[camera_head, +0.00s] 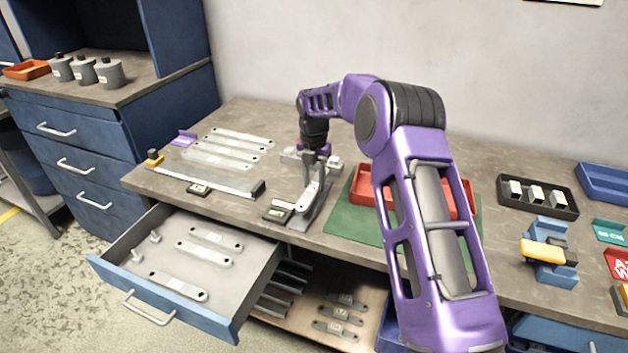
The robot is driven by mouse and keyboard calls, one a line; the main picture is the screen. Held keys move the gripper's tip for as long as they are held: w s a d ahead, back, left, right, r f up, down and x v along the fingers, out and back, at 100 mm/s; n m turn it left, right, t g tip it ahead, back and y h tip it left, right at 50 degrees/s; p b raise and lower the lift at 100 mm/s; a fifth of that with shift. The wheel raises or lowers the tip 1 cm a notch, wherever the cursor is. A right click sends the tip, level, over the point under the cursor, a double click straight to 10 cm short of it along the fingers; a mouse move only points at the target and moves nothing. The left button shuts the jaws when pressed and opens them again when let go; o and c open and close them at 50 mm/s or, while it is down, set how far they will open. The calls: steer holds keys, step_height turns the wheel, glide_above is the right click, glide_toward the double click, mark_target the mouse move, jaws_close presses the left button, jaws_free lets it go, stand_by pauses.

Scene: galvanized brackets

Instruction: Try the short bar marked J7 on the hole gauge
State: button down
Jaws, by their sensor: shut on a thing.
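My gripper (312,158) points down over the hole gauge (318,210) in the middle of the bench. It is shut on a light grey short bar (308,197), which lies at the gauge just below the fingers. The J7 mark cannot be read at this size. The fingers and part of the gauge hide the bar's upper end, so I cannot tell whether its hole is on a pin. A small dark display (278,213) sits at the gauge's front left.
Several longer bars (225,150) lie at the back left, behind a sliding scale (210,180). An open drawer (150,250) with bars juts out at the front left. A red tray (362,186) on a green mat (345,220) is right of the gauge, partly behind my arm.

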steer(key=shift+s+f, duration=0.1)
steer(key=shift+f, duration=0.4)
stand_by(1.7)
steer(key=shift+c, duration=2.1)
jaws_free()
step_height(320, 180, up, 18)
steer(key=shift+f+p, duration=0.2)
steer(key=shift+p, duration=0.15)
